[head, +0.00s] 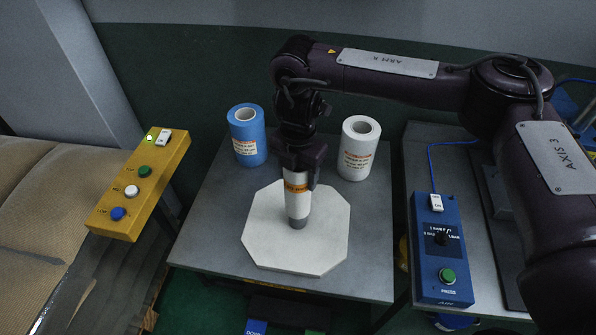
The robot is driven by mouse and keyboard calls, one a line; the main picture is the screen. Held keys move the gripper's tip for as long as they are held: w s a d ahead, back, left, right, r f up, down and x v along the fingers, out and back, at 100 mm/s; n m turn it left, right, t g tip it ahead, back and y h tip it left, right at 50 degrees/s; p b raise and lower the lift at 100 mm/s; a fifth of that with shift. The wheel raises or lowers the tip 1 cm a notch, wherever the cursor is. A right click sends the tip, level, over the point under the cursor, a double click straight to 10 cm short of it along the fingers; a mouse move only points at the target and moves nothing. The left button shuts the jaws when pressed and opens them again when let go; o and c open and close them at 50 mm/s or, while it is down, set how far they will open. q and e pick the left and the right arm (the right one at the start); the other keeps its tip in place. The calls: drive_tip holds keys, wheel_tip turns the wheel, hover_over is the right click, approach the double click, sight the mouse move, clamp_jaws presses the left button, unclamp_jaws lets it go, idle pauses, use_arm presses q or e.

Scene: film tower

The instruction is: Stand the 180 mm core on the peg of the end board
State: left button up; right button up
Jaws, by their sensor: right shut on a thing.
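My right gripper (300,176) comes down from above over the middle of the table, shut on a slim white core (298,206) with an orange label band. The core is roughly upright over the middle of the pale eight-sided end board (325,245). A short dark grey piece shows at the core's lower end. I cannot tell whether it is the peg or the core's own end, nor whether the core is seated or just above the board. My left gripper is not in view.
A blue roll (247,143) and a white roll (352,160) stand at the back of the grey table (212,215), either side of my right gripper. A yellow button box (130,200) is at left. A blue control box (428,278) is at right. The table's front left is clear.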

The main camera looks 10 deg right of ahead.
drive_tip(key=shift+f+b, duration=1.85)
drive_tip(key=shift+f, duration=1.4)
idle(0.9)
drive_tip(key=o, duration=1.5)
drive_tip(key=shift+c, duration=0.2)
wheel_tip(320, 180, up, 8)
drive_tip(key=shift+f, duration=0.1)
